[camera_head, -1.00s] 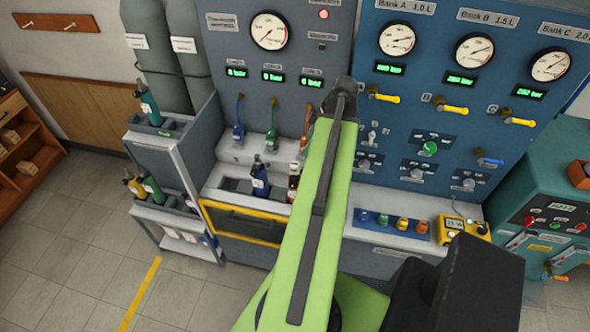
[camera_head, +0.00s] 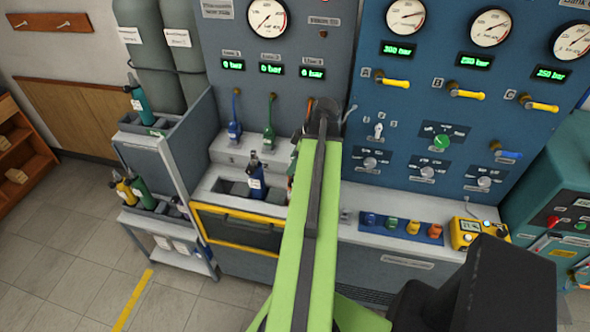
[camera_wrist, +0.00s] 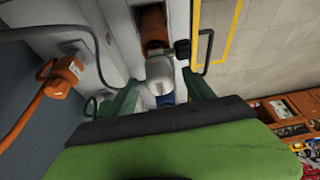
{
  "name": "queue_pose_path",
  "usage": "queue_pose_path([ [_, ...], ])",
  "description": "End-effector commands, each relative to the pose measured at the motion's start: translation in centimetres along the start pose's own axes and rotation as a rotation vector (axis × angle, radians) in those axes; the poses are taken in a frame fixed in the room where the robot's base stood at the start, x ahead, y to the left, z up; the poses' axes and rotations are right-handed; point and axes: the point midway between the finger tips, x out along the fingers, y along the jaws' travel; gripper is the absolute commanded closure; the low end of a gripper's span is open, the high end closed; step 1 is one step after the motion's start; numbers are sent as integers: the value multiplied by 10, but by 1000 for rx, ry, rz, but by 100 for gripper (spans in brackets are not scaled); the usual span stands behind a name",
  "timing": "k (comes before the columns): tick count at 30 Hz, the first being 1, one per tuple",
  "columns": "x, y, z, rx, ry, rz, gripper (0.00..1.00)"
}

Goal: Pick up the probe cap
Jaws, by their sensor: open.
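In the wrist view a pale grey rounded cap-like piece (camera_wrist: 160,72) sits between the two dark green fingers of my gripper (camera_wrist: 159,80). The fingers stand apart on either side of it, and I cannot tell whether they touch it. A brown-orange cylinder (camera_wrist: 153,27) lies just beyond it, with a black knob (camera_wrist: 182,48) beside it and something blue below. I cannot tell for sure which piece is the probe cap. In the head view my own arm hides the gripper's fingertips.
In the wrist view an orange handset (camera_wrist: 62,75) with a cable hangs at left. In the head view a blue bottle (camera_head: 256,180) stands in the console slot, and a tray of coloured pieces (camera_head: 374,231) and a yellow meter (camera_head: 466,230) are at right. Floor is clear at left.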

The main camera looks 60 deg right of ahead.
Motion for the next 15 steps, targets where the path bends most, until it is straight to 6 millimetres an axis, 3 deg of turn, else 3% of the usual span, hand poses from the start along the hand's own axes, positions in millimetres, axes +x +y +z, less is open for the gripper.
queue_pose_path([
  [5, -1, 0, -1, 0, 0, 0, 38],
  [15, -1, 0, -1, -1, 0, 0, 81],
])
